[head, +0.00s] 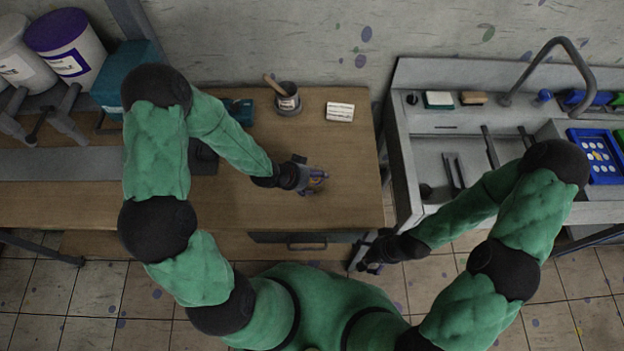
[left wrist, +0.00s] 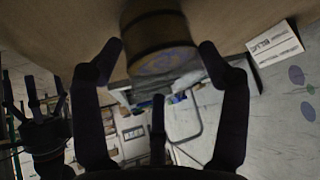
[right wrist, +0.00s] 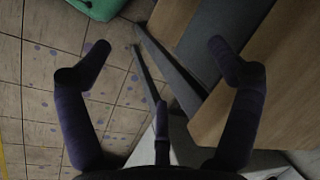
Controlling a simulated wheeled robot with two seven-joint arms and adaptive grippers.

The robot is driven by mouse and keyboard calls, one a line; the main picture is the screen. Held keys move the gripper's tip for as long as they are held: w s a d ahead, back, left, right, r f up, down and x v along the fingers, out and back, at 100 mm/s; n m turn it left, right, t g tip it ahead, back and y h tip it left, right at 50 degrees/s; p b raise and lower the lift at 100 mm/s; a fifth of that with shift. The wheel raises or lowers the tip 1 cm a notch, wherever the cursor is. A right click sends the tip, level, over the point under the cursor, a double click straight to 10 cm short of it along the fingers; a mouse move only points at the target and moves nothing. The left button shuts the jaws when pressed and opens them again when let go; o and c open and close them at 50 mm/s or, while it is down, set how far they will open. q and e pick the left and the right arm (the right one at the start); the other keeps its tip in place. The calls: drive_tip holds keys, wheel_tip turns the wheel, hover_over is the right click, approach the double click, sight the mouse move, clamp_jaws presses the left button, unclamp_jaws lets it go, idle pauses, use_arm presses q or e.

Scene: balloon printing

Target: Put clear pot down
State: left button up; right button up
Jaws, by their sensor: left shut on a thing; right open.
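In the left wrist view the pot (left wrist: 160,40) looks dark brown with a greyish-purple end. My left gripper (head: 308,179) is shut on it, with a finger on each side. I cannot tell whether the pot touches the tabletop. My right gripper (head: 366,262) is open and empty in front of the gap between table and sink. The right wrist view also shows its spread fingers (right wrist: 158,58).
A dark pot (head: 288,100) with a wooden-handled tool and a white labelled block (head: 340,111) stand behind the held pot. The wooden table (head: 350,205) is bare around it. A sink unit (head: 405,165) with a tap stands to the right. Large tubs (head: 66,45) are at the left.

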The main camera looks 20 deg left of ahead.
use_arm(q)
drive_tip(key=shift+a+f, duration=0.1)
drive_tip(key=shift+f, duration=0.25)
drive_tip(key=o, duration=1.5)
drive_tip(key=shift+c, duration=0.2)
drive_tip(key=p+v, duration=0.3)
drive_tip(key=v, duration=0.9)
